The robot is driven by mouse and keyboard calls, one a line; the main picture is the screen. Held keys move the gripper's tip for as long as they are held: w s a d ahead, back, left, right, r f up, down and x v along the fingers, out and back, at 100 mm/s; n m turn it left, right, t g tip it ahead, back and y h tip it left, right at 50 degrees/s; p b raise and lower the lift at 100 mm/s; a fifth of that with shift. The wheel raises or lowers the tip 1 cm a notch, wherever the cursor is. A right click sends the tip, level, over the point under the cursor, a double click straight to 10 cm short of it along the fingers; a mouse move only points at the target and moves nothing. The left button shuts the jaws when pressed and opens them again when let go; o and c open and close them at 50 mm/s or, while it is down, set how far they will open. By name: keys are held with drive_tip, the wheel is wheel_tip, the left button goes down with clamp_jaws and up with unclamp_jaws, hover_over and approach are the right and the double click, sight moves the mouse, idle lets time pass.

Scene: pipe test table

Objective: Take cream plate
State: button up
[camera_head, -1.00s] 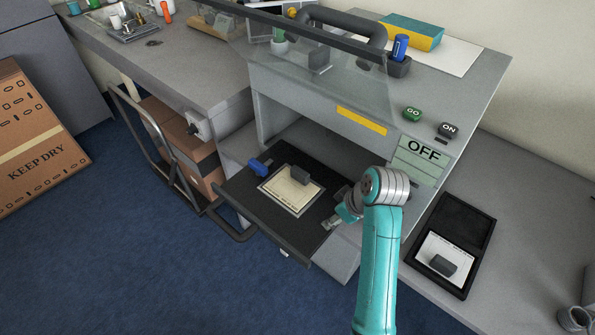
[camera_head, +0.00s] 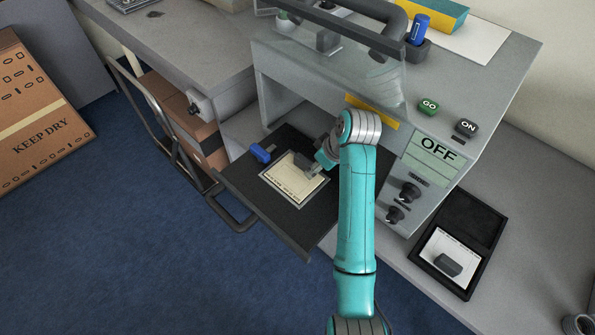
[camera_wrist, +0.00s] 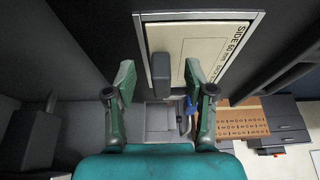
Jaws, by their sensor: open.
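The cream plate (camera_head: 285,186) lies flat on the black pull-out tray (camera_head: 243,177) of the grey machine, with a pale border and printed text. It has a dark grey block handle, which my gripper (camera_head: 308,165) partly covers in the head view. In the wrist view the cream plate (camera_wrist: 203,48) is ahead, and its grey handle (camera_wrist: 161,75) stands between the lines of my two fingers, a little beyond the tips. My gripper (camera_wrist: 160,85) is open and empty. I cannot tell the exact gap between fingertips and handle.
A blue clamp (camera_head: 262,153) sits on the tray beside the plate. A clear raised cover with a dark handle (camera_head: 385,35) hangs above. Knobs (camera_head: 409,193) are on the machine's front. A black case (camera_head: 470,225) with a white plate (camera_head: 447,255) lies at right.

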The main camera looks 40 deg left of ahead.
sight(305, 160)
drive_tip(key=shift+a, duration=0.4)
drive_tip(key=a, duration=0.3)
drive_tip(key=shift+w+a+f, duration=0.1)
drive_tip(key=shift+a+f, duration=0.15)
drive_tip(key=shift+a, duration=0.05)
drive_tip(key=shift+x, duration=1.2)
drive_tip(key=shift+c, duration=0.2)
clamp_jaws()
